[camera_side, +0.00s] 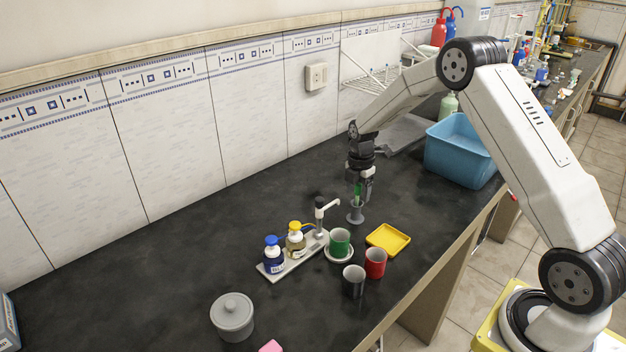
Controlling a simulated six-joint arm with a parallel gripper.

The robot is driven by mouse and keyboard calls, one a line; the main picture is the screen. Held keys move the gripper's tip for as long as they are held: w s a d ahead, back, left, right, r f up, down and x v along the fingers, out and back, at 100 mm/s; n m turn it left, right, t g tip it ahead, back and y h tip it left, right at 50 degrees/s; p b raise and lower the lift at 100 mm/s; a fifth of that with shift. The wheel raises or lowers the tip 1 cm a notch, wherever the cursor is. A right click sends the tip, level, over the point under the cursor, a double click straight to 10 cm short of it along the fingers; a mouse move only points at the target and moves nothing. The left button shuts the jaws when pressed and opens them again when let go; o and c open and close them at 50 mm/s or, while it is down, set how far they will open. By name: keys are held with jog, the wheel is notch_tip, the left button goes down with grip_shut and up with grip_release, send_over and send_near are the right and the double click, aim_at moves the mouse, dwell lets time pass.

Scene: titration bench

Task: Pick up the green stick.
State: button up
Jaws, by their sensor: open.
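The green stick (357,192) stands upright in a small grey holder (355,213) on the dark bench. Its upper part is between the fingers of my gripper (358,189) or just behind them. My gripper points straight down over the holder, with its jaws open. The top of the stick is hidden by the gripper, and I cannot tell whether a finger touches it.
Close by are a green cup (340,242) on a saucer, a red cup (375,263), a black cup (354,281) and a yellow tray (388,239). Bottles and a white tap-like dispenser (320,213) stand left. A blue bin (460,151) is behind right.

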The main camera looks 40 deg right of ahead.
dwell(0.3)
grip_shut()
jog(key=shift+r, duration=5.05)
jog(key=shift+a, duration=0.1)
jog(key=s+a+r+g+y, duration=0.1)
jog(key=s+a, duration=0.3)
jog(key=a, duration=0.8)
jog(key=shift+r+g, duration=0.35)
jog(key=shift+g, duration=0.15)
